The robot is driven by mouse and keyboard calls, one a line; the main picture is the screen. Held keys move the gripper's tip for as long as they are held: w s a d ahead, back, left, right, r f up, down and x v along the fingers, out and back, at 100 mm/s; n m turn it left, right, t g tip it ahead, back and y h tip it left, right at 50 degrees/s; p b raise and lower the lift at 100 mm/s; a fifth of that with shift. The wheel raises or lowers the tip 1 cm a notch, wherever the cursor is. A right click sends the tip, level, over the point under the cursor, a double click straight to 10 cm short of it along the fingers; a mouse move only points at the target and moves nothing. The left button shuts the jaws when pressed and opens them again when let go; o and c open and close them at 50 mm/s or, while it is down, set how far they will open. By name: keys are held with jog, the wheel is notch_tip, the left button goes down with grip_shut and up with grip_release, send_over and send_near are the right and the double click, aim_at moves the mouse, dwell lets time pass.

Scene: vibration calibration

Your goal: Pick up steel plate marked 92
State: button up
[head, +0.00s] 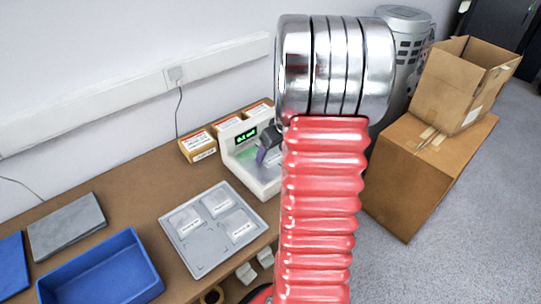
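A grey tray (196,268) lies on the brown bench with three pale labelled plates in it: one at left (186,221), one at the back (217,203) and one at right (239,226). The tray's front-left place looks empty. The labels are too small to read, so I cannot tell which plate is marked 92. My arm, with red bellows and chrome rings, stands upright in front of the view and hides what is behind it. A dark grey part with a purple tip (265,147) pokes out left of my arm beside the white device; it may be my gripper, but its fingers cannot be made out.
A white device with a green display (245,135) stands behind the tray, with small labelled boxes (198,145) beside it. A blue bin (105,275) and a grey slab (66,226) lie at left. Cardboard boxes (418,180) and a grey bin (407,40) stand on the floor at right.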

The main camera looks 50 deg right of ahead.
aim_at(272, 156)
jog(key=c, duration=1.2)
jog(key=shift+o, duration=0.2)
jog(key=shift+r, duration=0.1)
notch_tip(272, 156, up, 10)
dwell(0.4)
